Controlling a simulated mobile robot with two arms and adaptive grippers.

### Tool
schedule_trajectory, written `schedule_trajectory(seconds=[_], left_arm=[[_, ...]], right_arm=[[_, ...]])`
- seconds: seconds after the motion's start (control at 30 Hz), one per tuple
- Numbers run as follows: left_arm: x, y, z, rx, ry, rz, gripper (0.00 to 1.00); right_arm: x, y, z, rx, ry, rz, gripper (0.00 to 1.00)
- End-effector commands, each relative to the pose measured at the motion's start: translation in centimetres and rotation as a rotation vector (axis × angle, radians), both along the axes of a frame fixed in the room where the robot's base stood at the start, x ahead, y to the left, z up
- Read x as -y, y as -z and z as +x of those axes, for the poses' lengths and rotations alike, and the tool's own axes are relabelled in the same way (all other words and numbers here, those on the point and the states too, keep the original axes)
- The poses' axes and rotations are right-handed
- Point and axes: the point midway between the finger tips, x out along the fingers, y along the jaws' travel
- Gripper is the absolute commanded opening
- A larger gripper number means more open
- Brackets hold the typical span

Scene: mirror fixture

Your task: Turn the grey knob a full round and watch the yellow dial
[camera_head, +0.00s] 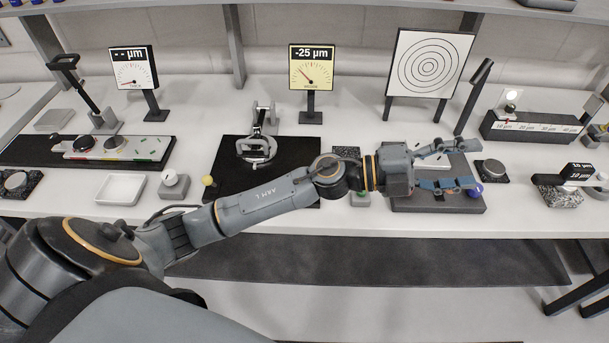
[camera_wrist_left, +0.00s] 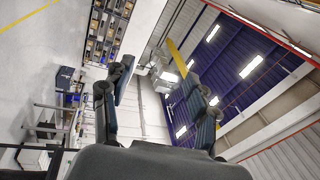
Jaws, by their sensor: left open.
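The yellow dial (camera_head: 311,70) stands on a dark post at the back middle; it reads -25 µm and its needle points to the upper left. Two round grey pieces could be the grey knob: a pale one (camera_head: 170,178) on a small grey block at the left, and a flat one (camera_head: 493,170) on a dark base at the right. I cannot tell which is meant. My left gripper (camera_head: 468,164) is open and empty, pointing right, just left of the flat piece. In the left wrist view its fingers (camera_wrist_left: 162,105) are spread with nothing between. My right gripper is not in view.
A ring-shaped mirror mount (camera_head: 257,148) stands on a black board. My left arm crosses the board's front and hides part of it. A dark plate (camera_head: 440,204) with a blue-purple knob (camera_head: 474,191) lies below my gripper. A white tray (camera_head: 120,189) is at the left.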

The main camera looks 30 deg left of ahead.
Motion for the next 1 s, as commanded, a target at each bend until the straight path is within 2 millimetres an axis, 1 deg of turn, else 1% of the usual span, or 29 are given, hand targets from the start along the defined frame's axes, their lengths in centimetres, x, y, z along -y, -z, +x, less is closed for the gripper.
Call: schedule_trajectory(seconds=[0.03, 0.07, 0.13, 0.17, 0.2, 0.27, 0.33, 0.37, 0.4, 0.43, 0.47, 0.5, 0.6, 0.7, 0.8, 0.87, 0.97, 1.0], left_arm=[[0.6, 0.6, -0.5, 0.060, 0.088, 0.128, 0.59], [0.8, 1.3, -0.9, 0.085, 0.140, 0.205, 0.59], [0.4, 3.5, -1.5, 0.126, 0.252, 0.397, 0.59], [-0.1, 4.6, -1.7, 0.135, 0.293, 0.484, 0.59], [-1.3, 6.0, -1.7, 0.138, 0.343, 0.603, 0.59], [-3.8, 8.1, -1.4, 0.125, 0.402, 0.786, 0.59], [-8.0, 10.1, -0.7, 0.080, 0.450, 1.004, 0.59], [-10.0, 10.7, -0.4, 0.052, 0.462, 1.096, 0.59], [-13.0, 11.3, 0.0, 0.008, 0.471, 1.212, 0.59], [-15.2, 11.5, 0.3, -0.030, 0.474, 1.294, 0.59], [-17.4, 11.6, 0.5, -0.071, 0.471, 1.369, 0.59], [-20.2, 11.5, 0.7, -0.126, 0.465, 1.461, 0.59], [-26.0, 10.6, 0.9, -0.257, 0.437, 1.632, 0.59], [-29.6, 9.6, 0.6, -0.350, 0.413, 1.730, 0.59], [-31.1, 9.3, 0.4, -0.397, 0.403, 1.770, 0.59], [-31.4, 9.6, 0.3, -0.406, 0.402, 1.777, 0.59], [-31.3, 10.6, 0.3, -0.405, 0.404, 1.775, 0.59], [-31.3, 11.2, 0.2, -0.406, 0.407, 1.776, 0.59]], right_arm=[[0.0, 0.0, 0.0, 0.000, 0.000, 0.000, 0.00], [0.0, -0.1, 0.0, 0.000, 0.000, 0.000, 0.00], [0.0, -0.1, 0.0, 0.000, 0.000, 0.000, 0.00], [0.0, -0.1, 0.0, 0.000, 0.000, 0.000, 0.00], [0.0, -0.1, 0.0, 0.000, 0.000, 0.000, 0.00], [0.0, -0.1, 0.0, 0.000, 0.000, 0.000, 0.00], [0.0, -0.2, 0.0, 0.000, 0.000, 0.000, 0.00], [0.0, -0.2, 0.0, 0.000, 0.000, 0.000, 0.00], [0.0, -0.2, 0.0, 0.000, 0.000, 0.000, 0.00], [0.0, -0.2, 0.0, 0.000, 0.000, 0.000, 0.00], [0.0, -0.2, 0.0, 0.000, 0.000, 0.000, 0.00], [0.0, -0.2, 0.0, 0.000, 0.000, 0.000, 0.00], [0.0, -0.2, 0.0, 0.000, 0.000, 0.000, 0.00], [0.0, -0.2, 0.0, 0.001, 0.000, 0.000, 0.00], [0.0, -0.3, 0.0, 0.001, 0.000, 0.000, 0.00], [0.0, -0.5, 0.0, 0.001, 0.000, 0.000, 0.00], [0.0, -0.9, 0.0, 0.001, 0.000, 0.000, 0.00], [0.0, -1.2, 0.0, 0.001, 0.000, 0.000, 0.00]])
